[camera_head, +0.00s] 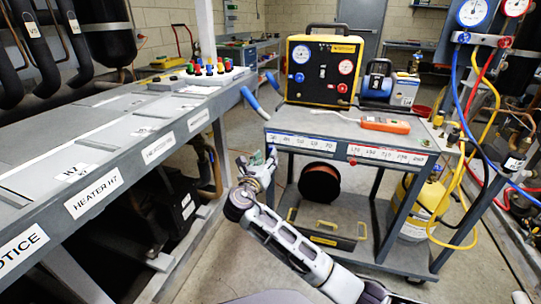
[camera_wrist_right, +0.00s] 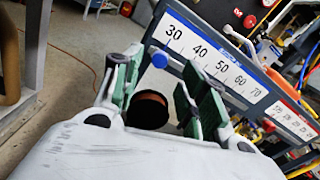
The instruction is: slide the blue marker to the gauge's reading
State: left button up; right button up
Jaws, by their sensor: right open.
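The blue marker (camera_wrist_right: 160,60) is a small round knob at the left end of the blue-edged scale strip (camera_wrist_right: 205,55), below and left of the 30 mark, in the right wrist view. In the head view the strip (camera_head: 308,143) runs along the cart's front edge; I cannot make out the marker there. My right gripper (camera_head: 258,165) is at the strip's left end. In the wrist view its green-padded fingers (camera_wrist_right: 158,82) are open and empty, with the marker just beyond the gap. My left gripper is not in view.
A red-edged scale (camera_head: 395,156) with a red marker (camera_head: 353,162) continues right along the cart edge. An orange tool (camera_head: 385,124) lies on the cart top (camera_head: 330,129). A grey bench (camera_head: 110,130) stands left; hoses hang at right.

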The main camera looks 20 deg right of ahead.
jog(key=shift+b+x, duration=1)
jog(key=shift+x, duration=1.8)
jog(key=shift+c, duration=0.4)
grip_shut()
